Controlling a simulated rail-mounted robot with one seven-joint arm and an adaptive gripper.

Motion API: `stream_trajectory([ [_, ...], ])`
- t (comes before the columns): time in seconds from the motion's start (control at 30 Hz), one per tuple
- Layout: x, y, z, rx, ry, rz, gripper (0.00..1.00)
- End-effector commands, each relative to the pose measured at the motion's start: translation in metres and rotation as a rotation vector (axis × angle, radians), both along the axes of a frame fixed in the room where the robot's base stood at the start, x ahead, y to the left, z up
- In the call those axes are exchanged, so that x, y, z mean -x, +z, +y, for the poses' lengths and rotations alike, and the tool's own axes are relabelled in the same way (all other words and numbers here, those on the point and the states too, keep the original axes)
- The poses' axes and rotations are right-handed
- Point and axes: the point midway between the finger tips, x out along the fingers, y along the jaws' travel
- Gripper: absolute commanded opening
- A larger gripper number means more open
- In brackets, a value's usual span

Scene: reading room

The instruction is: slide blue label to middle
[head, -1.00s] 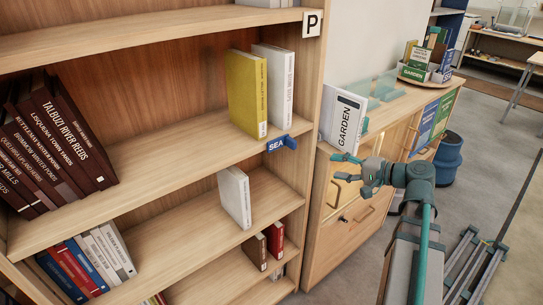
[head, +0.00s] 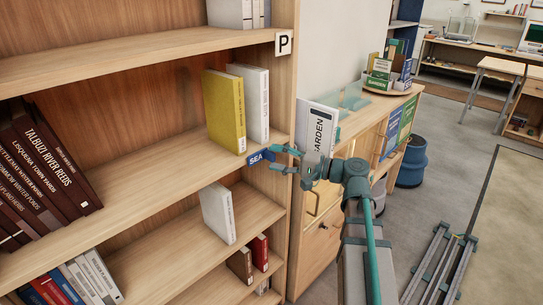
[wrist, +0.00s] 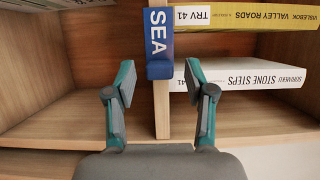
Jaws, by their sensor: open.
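The blue label (head: 260,157), marked SEA, sits on the front edge of the shelf (head: 150,190), near its right end and below the yellow and white books. In the wrist view the blue label (wrist: 159,42) is upright on the shelf edge, ahead of my gripper (wrist: 160,88). My gripper (head: 283,159) is open and empty, just right of the label in the head view. Its two fingers stand apart on either side of the label's line, with the label beyond the fingertips. I see no contact.
A yellow book (head: 223,110) and a white book (head: 256,100) stand above the label. Dark red books (head: 45,165) lean at the shelf's left. The shelf between is clear.

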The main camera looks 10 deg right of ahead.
Motion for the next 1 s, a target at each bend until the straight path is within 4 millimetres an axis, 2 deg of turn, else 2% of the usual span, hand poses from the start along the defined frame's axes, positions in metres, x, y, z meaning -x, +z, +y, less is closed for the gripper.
stream_trajectory([
  [0.2, -0.011, 0.0, 0.014, 0.0, -0.001, 0.0, 0.54],
  [0.53, -0.012, 0.0, 0.016, 0.001, -0.001, 0.0, 0.53],
  [0.83, -0.012, 0.0, 0.016, 0.001, -0.001, 0.0, 0.03],
  [0.87, -0.012, 0.0, 0.016, 0.001, -0.001, 0.0, 0.0],
  [1.0, -0.012, 0.0, 0.016, 0.001, -0.001, 0.0, 0.0],
])
